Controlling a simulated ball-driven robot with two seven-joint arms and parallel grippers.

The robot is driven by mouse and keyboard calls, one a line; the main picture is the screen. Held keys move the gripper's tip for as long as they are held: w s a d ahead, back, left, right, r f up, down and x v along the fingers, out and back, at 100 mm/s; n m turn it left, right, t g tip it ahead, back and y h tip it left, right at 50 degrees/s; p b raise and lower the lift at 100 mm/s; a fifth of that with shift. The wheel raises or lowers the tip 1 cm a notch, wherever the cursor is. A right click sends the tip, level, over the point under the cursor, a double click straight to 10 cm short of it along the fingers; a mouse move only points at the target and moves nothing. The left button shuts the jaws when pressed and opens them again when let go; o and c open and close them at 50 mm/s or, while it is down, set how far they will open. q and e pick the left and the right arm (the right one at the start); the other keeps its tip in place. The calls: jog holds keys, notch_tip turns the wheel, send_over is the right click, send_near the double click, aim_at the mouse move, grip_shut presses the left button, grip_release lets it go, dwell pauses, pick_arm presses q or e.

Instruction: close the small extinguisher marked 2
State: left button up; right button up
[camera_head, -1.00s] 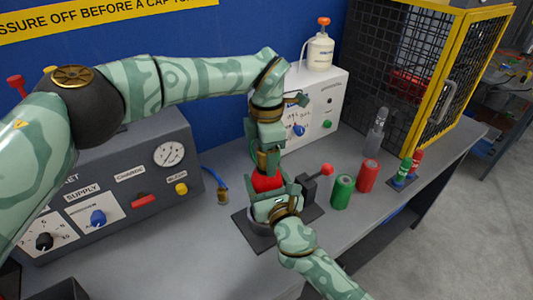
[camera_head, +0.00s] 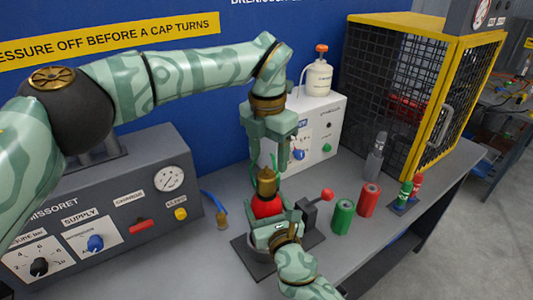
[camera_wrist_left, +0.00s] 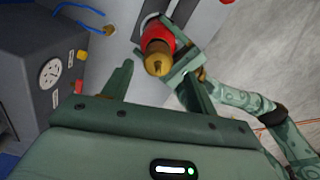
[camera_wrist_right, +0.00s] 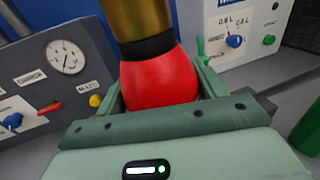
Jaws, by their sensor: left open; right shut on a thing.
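The red extinguisher (camera_head: 266,207) stands upright in a dark fixture (camera_head: 256,262) on the bench, with a brass cap (camera_head: 267,181) on top. No number 2 shows on its visible side. My right gripper (camera_head: 268,222) is shut on its red body, which also fills the right wrist view (camera_wrist_right: 160,80). My left gripper (camera_head: 272,160) is open and points down, just above the cap. In the left wrist view the cap (camera_wrist_left: 157,64) lies just beyond the open fingers, apart from them. I cannot tell how tightly the cap sits.
The gauge console (camera_head: 110,190) stands at left and a white dosing box (camera_head: 325,125) behind. Green (camera_head: 342,217) and red (camera_head: 368,200) cylinders, a grey bottle (camera_head: 376,155) and a small rack (camera_head: 403,204) stand at right. A red-knobbed lever (camera_head: 327,195) is close to the fixture.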

aim_at(266, 173)
pick_arm(q)
jog(key=n, duration=0.6)
jog(key=shift+s+a+r, duration=0.15)
jog(key=shift+a+r, duration=0.05)
jog(key=shift+f, duration=4)
jog(key=c, duration=1)
jog(key=o, duration=1.2)
